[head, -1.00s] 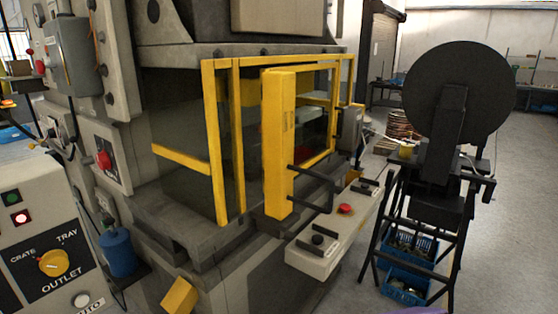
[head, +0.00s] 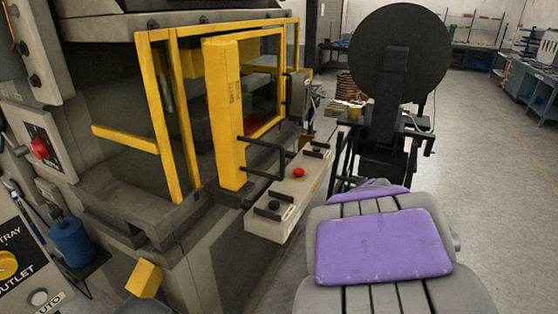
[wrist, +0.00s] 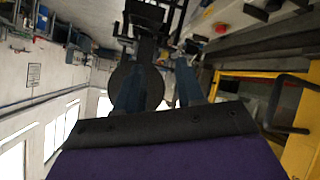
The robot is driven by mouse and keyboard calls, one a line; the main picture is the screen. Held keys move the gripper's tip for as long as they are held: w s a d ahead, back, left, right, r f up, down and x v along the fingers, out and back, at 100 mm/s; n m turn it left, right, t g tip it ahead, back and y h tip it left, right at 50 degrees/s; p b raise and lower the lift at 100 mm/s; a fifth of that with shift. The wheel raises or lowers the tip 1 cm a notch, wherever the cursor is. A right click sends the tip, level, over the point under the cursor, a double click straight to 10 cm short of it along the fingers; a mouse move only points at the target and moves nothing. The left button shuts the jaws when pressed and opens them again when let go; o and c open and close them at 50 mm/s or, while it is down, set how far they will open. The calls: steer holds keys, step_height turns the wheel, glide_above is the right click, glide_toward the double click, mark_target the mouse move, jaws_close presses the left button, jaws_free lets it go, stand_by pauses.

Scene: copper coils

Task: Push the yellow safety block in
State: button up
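A small yellow block (head: 145,279) sticks out, tilted, low on the front of the grey press, at the lower left of the head view. I take it to be the safety block. My gripper (wrist: 157,72) shows in the wrist view as two dark bluish fingers, apart, above a black and purple body; nothing shows between them. In the head view my purple and grey arm fills the lower right, well right of the block, and its fingers are hidden. The block cannot be made out in the wrist view.
The yellow guard frame (head: 168,120) has a thick yellow post with a black handle (head: 265,158). A button console (head: 275,220) juts out between the press and my arm. A black reel (head: 400,60) stands behind. A blue canister (head: 71,243) is at left. Floor at right is clear.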

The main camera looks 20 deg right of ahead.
steer(key=w+d+r+n+t, duration=0.1)
steer(key=w+d+r+t, duration=0.2)
steer(key=w+d+r, duration=0.15)
steer(key=n+t+y, duration=0.3)
steer(key=n+y, duration=0.6)
steer(key=y, duration=0.8)
glide_toward(282, 175)
steer(key=w+a+r, duration=0.1)
steer(key=w, duration=0.2)
steer(key=w+a+r, duration=0.1)
steer(key=w+a, duration=0.1)
steer(key=w, duration=0.1)
steer(key=w+a+p, duration=0.1)
steer(key=w+a, duration=0.1)
steer(key=w, duration=0.1)
steer(key=shift+r, duration=0.4)
steer(key=shift+c, duration=0.4)
steer(key=shift+r, duration=0.1)
jaws_close()
